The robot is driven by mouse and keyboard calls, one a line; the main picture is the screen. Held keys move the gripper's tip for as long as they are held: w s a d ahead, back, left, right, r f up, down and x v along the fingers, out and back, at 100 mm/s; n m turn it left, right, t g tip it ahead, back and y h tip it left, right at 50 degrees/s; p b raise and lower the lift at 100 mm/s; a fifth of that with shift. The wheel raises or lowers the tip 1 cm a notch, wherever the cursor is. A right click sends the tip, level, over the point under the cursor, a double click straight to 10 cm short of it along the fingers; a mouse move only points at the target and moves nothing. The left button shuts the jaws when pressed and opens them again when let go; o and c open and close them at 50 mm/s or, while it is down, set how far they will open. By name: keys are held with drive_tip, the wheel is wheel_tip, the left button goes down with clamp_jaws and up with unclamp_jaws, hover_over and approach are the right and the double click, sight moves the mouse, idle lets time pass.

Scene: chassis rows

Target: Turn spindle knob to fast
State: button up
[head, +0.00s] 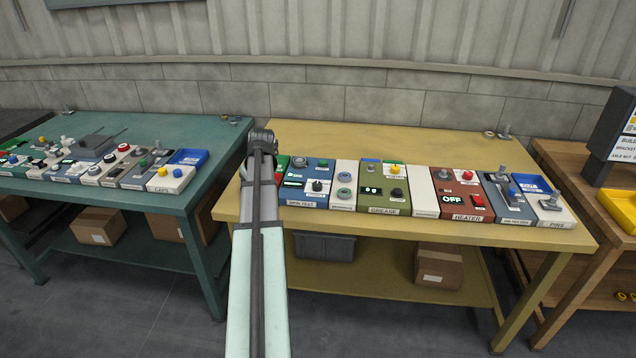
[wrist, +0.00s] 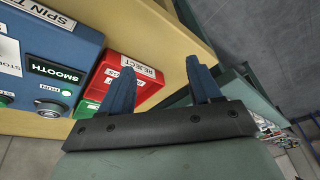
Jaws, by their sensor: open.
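A blue module (head: 321,166) labelled with what looks like SPIN TEST sits near the left end of the yellow table's row. It bears a black knob (head: 317,186) on a white plate; its setting is too small to read. In the head view my arm hides the fingers.
A red and green module (wrist: 120,75) marked REJECT lies between the blue module and my fingers in the wrist view. A yellow table (head: 400,137) carries further modules to the right, including a red HEATER (head: 455,202). A teal table (head: 190,128) with modules stands left, across a gap.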

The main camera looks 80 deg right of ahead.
drive_tip(key=s+d+r+m, duration=0.1)
drive_tip(key=s+d+r, duration=0.1)
drive_tip(key=s, duration=0.3)
drive_tip(key=s+d+r, duration=0.3)
drive_tip(key=s, duration=0.3)
drive_tip(key=h, duration=0.2)
approach(317, 183)
drive_tip(key=shift+m, duration=0.4)
drive_tip(key=x, duration=0.8)
drive_tip(key=shift+f, duration=0.3)
drive_tip(key=shift+c, duration=0.3)
drive_tip(key=c, duration=1)
drive_tip(key=shift+y, duration=0.3)
